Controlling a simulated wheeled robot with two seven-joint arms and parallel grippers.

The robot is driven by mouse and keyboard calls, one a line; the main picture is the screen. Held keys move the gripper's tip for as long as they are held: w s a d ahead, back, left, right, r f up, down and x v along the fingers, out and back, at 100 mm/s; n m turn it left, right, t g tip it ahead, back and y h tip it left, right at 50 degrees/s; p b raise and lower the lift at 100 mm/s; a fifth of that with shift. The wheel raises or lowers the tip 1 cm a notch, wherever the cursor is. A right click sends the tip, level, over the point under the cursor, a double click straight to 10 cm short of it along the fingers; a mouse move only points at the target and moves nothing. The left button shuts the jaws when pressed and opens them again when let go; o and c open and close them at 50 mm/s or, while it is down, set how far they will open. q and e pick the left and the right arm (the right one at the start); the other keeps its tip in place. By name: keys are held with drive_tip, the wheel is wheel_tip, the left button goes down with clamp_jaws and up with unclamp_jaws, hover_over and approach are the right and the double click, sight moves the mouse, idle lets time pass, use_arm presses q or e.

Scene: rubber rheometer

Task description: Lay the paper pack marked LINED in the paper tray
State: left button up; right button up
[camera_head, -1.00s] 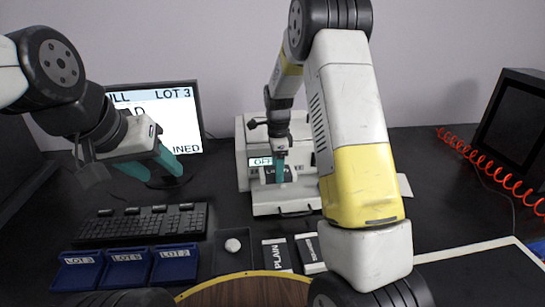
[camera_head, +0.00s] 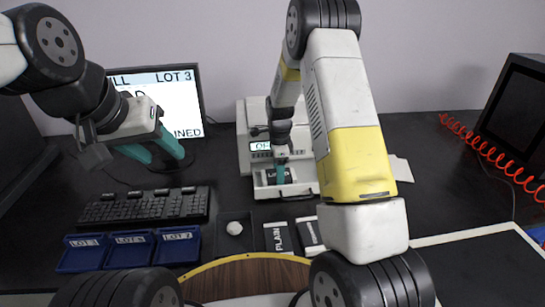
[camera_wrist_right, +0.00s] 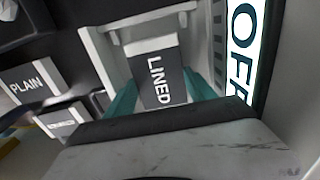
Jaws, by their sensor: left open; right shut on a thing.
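The paper pack marked LINED (camera_wrist_right: 158,78) is dark with a pale end band and is held between the teal fingers of my right gripper (camera_wrist_right: 160,95). In the head view the pack (camera_head: 278,177) is over the white paper tray (camera_head: 303,188) at the front of the white machine. The tray's pale rim (camera_wrist_right: 97,50) frames the pack in the wrist view; I cannot tell whether the pack touches the tray floor. My right gripper (camera_head: 281,163) points down. My left gripper (camera_head: 164,151) is open and empty, above the keyboard in front of the monitor.
A pack marked PLAIN (camera_head: 278,238) and another pack (camera_head: 309,233) lie in front of the machine. A dark dish with a white lump (camera_head: 234,228), blue lot bins (camera_head: 131,250) and a keyboard (camera_head: 145,206) are to the left. A red coiled cord (camera_head: 490,152) is at right.

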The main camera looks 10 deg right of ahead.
drive_tip(key=o, duration=1.6)
drive_tip(key=s+r, duration=0.4)
drive_tip(key=r, duration=0.3)
drive_tip(key=s+d+r+n+t+y, duration=0.1)
drive_tip(key=s+r+n, duration=0.35)
drive_tip(key=r, duration=0.35)
drive_tip(key=s+r+n+t+y, duration=0.15)
drive_tip(key=s+r+n, duration=0.3)
drive_tip(key=r, duration=0.45)
drive_tip(key=s+r+n+t, duration=0.2)
drive_tip(key=s+r+n, duration=0.1)
drive_tip(key=s, duration=0.5)
drive_tip(key=s+r+n+t, duration=0.1)
drive_tip(key=s+r+n, duration=0.3)
drive_tip(key=s+n, duration=0.2)
drive_tip(key=shift+s+d+n+t, duration=0.3)
drive_tip(key=shift+s+d+t, duration=0.05)
drive_tip(key=shift+s, duration=0.6)
